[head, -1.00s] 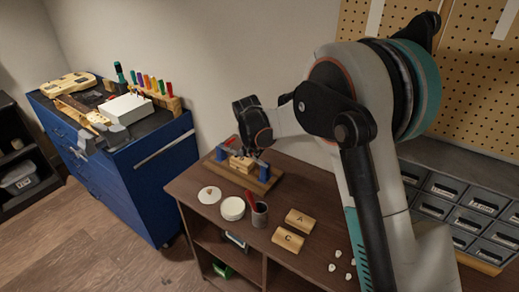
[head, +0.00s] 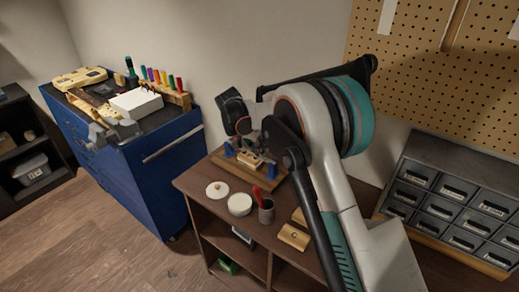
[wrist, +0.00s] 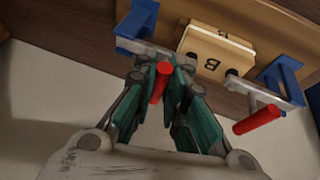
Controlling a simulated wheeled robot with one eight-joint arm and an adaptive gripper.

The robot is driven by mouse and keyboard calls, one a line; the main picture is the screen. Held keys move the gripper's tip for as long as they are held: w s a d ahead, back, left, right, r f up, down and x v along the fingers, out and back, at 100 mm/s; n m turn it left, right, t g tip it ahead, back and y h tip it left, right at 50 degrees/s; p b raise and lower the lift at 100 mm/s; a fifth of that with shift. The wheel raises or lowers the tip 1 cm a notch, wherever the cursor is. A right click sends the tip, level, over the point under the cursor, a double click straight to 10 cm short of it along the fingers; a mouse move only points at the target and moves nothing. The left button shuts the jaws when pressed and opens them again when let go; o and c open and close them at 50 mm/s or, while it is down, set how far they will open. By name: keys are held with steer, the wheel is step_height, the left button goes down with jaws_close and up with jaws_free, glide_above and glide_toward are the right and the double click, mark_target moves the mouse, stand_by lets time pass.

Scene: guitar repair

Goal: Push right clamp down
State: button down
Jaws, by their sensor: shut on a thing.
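In the wrist view, a pale wooden block marked B (wrist: 217,48) sits upside down in the picture between two blue clamp stands. The left stand (wrist: 134,27) and right stand (wrist: 284,76) each carry a grey metal clamp with a red handle. My gripper (wrist: 161,88), with teal fingers, is shut on the left-hand red handle (wrist: 160,76), apparently the right clamp as seen from the head. The other red handle (wrist: 257,120) is free and sticks out. In the head view, the blue stands (head: 229,150) show, but my arm hides much of the clamps.
Grey drawers (head: 440,205) stand at right, a blue cabinet (head: 150,185) at left.

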steer(key=shift+s+d+f, duration=0.1)
steer(key=shift+d+f, duration=0.05)
steer(key=c, duration=1.9)
jaws_free()
steer(key=shift+a+r, duration=0.2)
steer(key=shift+r, duration=0.25)
steer(key=v, duration=1.1)
